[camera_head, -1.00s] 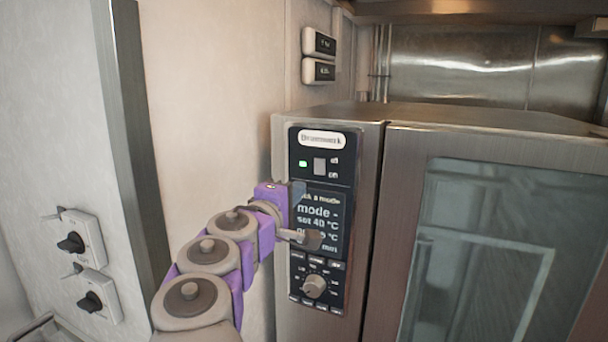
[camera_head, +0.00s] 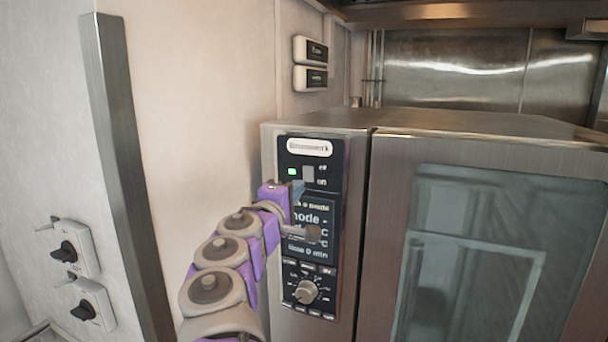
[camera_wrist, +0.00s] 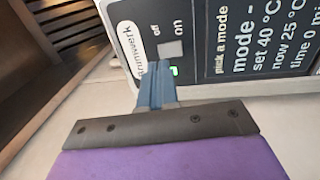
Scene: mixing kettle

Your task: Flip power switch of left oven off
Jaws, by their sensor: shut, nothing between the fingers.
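The oven (camera_head: 318,128) has a dark control panel with a grey power switch (camera_head: 308,174) between the labels "off" above and "on" below. A green light (camera_head: 292,171) glows left of the switch. My gripper (camera_head: 298,189) is shut and empty, with its blue-grey fingertips just below the switch. In the wrist view the gripper's fingertips (camera_wrist: 159,66) are right beside the switch (camera_wrist: 172,49) and partly overlap the lit green light (camera_wrist: 174,70). I cannot tell whether they touch the panel. My arm hides part of the display.
A display (camera_head: 312,222) and a round knob (camera_head: 306,291) lie lower on the panel. The glass oven door (camera_head: 470,260) is at the right. Two wall knobs (camera_head: 67,251) (camera_head: 84,309) are at left. Two small boxes (camera_head: 310,50) (camera_head: 310,78) hang on the wall above. A metal wall edge (camera_head: 125,180) stands at left.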

